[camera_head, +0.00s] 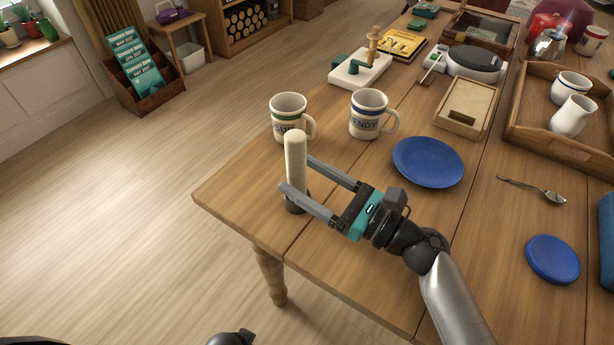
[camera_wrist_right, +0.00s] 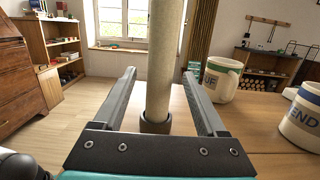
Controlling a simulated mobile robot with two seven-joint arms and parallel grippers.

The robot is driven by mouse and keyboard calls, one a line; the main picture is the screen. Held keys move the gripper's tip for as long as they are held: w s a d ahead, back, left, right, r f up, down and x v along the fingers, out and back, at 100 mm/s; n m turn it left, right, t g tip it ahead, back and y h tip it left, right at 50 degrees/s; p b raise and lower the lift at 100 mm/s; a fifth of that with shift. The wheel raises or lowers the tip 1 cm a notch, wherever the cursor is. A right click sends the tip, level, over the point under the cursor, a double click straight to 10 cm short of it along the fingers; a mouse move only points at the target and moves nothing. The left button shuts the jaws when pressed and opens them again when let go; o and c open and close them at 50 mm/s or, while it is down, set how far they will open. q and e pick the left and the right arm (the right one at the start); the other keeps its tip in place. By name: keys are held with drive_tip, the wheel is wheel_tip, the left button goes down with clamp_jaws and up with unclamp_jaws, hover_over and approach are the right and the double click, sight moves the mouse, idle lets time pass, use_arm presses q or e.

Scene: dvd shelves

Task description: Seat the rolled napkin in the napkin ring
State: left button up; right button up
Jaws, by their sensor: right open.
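The rolled napkin (camera_head: 295,155) is a pale cream cylinder standing upright near the table's left corner. Its lower end is inside the dark napkin ring (camera_head: 292,206), which stands on the table. In the right wrist view the napkin (camera_wrist_right: 162,60) rises from the ring (camera_wrist_right: 155,124) between my fingers. My right gripper (camera_head: 296,173) is open, with one finger on each side of the napkin. In the right wrist view gaps show between the napkin and both fingers. How deep the napkin sits in the ring is hidden.
Two mugs, one green-banded (camera_head: 288,110) and one blue-banded (camera_head: 366,118), stand just behind the napkin. A blue plate (camera_head: 428,162) lies to the right. A wooden tray (camera_head: 518,133) is further right. The table's edge is close to the ring.

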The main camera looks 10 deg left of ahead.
drive_tip(key=p+v, duration=0.1)
drive_tip(key=v, duration=1.4)
drive_tip(key=shift+d+p, duration=0.1)
drive_tip(key=shift+p, duration=0.3)
